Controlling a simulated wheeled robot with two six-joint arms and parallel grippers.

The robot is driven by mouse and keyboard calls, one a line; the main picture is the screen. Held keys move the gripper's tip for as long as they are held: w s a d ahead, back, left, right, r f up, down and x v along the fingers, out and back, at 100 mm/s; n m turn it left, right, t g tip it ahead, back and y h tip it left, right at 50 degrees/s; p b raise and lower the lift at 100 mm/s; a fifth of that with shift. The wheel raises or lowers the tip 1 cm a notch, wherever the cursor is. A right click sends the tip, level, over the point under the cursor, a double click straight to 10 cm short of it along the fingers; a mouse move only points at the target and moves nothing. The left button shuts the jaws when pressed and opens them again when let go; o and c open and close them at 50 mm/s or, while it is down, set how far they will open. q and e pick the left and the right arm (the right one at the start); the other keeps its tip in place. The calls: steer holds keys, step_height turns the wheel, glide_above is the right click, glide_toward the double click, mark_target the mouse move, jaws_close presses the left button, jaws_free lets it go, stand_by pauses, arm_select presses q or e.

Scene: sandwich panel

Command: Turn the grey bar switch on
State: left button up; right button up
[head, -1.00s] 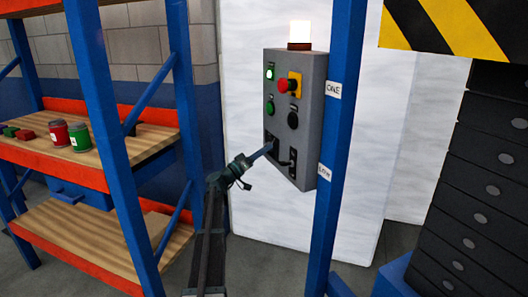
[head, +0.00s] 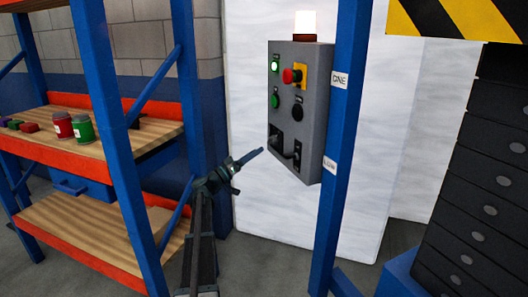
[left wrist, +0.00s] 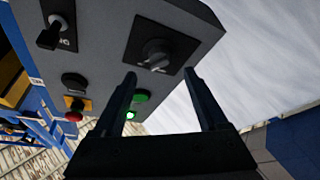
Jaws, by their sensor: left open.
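The grey control panel (head: 312,110) stands beside the blue post. Low on its face are two switches on black plates. The left one (head: 276,139) has a round grey knob with a bar across it, clearer in the left wrist view (left wrist: 157,52). The right one (head: 297,153) has a dark lever that sticks out, also in the left wrist view (left wrist: 52,34). I cannot tell the bar's setting by its marks. My left gripper (head: 261,151) is open and empty, just left of and apart from the panel's lower edge. Its fingers (left wrist: 160,78) point toward the knob switch.
A lit beacon (head: 305,25) tops the panel. The blue post (head: 346,130) stands at right, shelves with cans (head: 80,130) at left.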

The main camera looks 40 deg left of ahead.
arm_select(q)
steer(key=b+v, duration=0.1)
steer(key=v, duration=0.5)
steer(key=shift+s+b, duration=0.3)
steer(key=shift+b, duration=0.05)
steer(key=shift+a+f, duration=0.1)
steer(key=shift+f, duration=0.05)
